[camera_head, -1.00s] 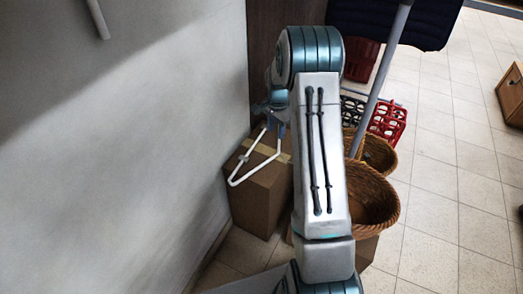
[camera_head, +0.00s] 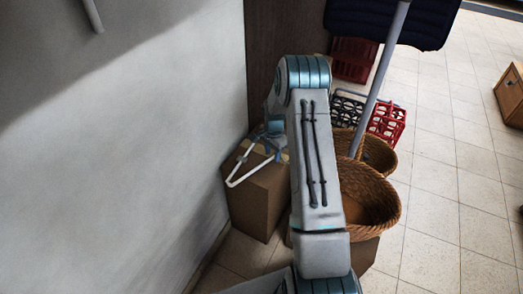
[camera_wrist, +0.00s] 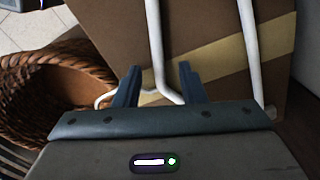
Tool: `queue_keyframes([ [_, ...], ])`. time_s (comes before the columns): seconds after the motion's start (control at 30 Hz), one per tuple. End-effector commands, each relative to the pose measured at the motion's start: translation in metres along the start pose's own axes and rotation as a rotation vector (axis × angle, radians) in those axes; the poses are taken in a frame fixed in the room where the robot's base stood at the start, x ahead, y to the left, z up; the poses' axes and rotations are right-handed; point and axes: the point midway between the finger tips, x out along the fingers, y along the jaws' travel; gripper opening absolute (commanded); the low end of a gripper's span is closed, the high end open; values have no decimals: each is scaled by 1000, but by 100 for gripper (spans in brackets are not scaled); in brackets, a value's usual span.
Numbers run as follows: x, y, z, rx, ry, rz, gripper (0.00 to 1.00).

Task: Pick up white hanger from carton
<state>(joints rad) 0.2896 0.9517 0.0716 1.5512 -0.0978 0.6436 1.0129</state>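The white hanger (camera_head: 236,183) lies over the top of the brown carton (camera_head: 258,201) beside the wall. In the wrist view two white bars of the hanger (camera_wrist: 249,45) cross the taped carton top (camera_wrist: 205,25). My gripper (camera_wrist: 158,78) is open, its two dark fingers pointing at the carton. A bent part of the hanger shows between the fingers, with gaps on both sides. In the head view my gripper (camera_head: 271,138) is just over the carton's top, partly hidden by my arm.
Wicker baskets (camera_head: 378,198) stand right of the carton; one also shows at left in the wrist view (camera_wrist: 40,95). A grey pole (camera_head: 382,70) rises behind them. Red crates (camera_head: 387,122) stand farther back. The grey wall (camera_head: 150,150) is close on the left.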

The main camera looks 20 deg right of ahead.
Motion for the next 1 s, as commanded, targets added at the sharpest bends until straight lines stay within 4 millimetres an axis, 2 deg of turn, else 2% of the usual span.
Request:
queue_keyframes([
  [0.07,6,0,0,0,0,-1,37],
  [0.27,6,-1,0,0,1,-2,37],
  [0.4,6,0,0,-1,0,-2,0],
  [0.77,4,-1,0,-1,1,-2,0],
  [1.0,-17,-1,0,-1,2,-4,0],
])
